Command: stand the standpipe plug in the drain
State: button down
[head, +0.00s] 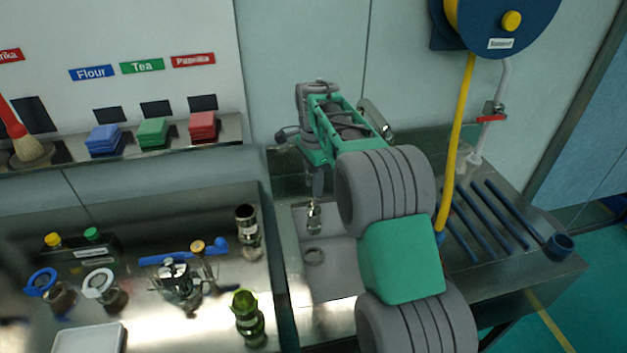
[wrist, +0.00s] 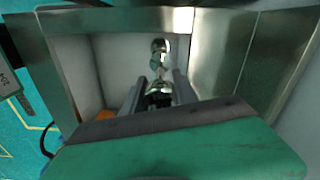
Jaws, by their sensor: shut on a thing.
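My gripper (head: 315,196) points down over the pale sink basin (head: 330,283) in the head view. It is shut on a shiny metal piece, which looks like the standpipe plug (head: 314,217), hanging roughly upright below the fingers. In the wrist view the plug (wrist: 158,93) sits between the two grey fingers of my gripper (wrist: 160,84). A round fitting in the basin floor, likely the drain (head: 314,257), lies nearer the camera than the plug. A shiny round metal fitting (wrist: 160,46) shows beyond the fingers in the wrist view. I cannot tell the plug's height above the floor.
Steel walls surround the basin. A steel bench with jars, a green bottle (head: 248,318) and a white tray (head: 88,340) is left. A ribbed drainboard (head: 490,225) and yellow hose (head: 457,140) are right. An orange item (wrist: 105,114) lies in the basin corner.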

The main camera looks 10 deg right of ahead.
aim_at(313, 218)
jog(key=shift+f, duration=0.45)
jog(key=shift+f+b, duration=1.05)
jog(key=shift+f, duration=1.05)
jog(key=shift+f+b, duration=1.05)
jog(key=shift+f, duration=1.1)
jog(key=shift+f+b, duration=0.75)
jog(key=shift+f, duration=1.45)
jog(key=c, duration=0.9)
grip_release()
jog(key=shift+s+f, duration=0.1)
